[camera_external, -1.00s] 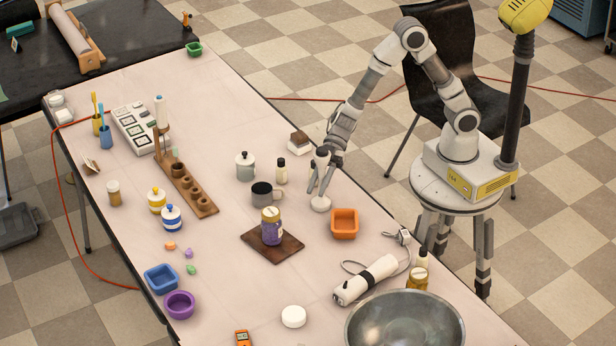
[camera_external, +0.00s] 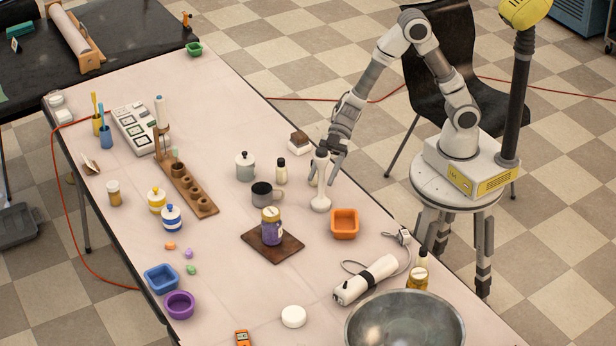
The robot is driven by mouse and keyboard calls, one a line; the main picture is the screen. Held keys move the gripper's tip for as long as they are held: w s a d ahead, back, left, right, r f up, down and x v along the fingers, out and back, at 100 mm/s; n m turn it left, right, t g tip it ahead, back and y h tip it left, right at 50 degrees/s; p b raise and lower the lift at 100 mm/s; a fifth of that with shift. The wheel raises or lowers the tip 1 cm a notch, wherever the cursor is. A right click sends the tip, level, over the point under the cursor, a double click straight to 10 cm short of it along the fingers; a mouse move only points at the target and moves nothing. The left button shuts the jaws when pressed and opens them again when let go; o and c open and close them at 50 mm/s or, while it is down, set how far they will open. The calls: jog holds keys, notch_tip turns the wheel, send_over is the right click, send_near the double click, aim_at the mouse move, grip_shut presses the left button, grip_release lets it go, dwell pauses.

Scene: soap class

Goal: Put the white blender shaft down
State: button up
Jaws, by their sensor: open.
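The white blender shaft (camera_external: 321,203) stands upright on the pale table, its wide end down, between the grey mug and the orange bowl. My gripper (camera_external: 327,178) is open around or just beside the shaft's upper part. The fingers partly hide the shaft, and I cannot tell whether they touch it.
A grey mug (camera_external: 263,194) and a small white bottle (camera_external: 281,171) stand left of the shaft. An orange bowl (camera_external: 344,223) is close on its right. A jar (camera_external: 271,228) stands on a dark board (camera_external: 290,247). A white blender body (camera_external: 366,280) lies near the steel bowl (camera_external: 405,325).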

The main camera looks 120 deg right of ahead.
jog(key=p+v, duration=0.2)
jog(key=v, duration=0.6)
notch_tip(320, 180, up, 13)
jog(key=d+m+t+h, duration=0.15)
jog(key=m+h, duration=0.25)
jog(key=h, duration=0.5)
jog(key=s+a+f+m+g, duration=0.1)
jog(key=s+a+m+g, duration=0.2)
jog(key=s, duration=0.8)
jog(key=s+a+f+g, duration=0.1)
jog(key=s+a+g, duration=0.3)
jog(key=s, duration=0.7)
notch_tip(320, 180, up, 17)
jog(key=a+y+p, duration=0.1)
jog(key=p, duration=1.6)
jog(key=shift+s, duration=0.4)
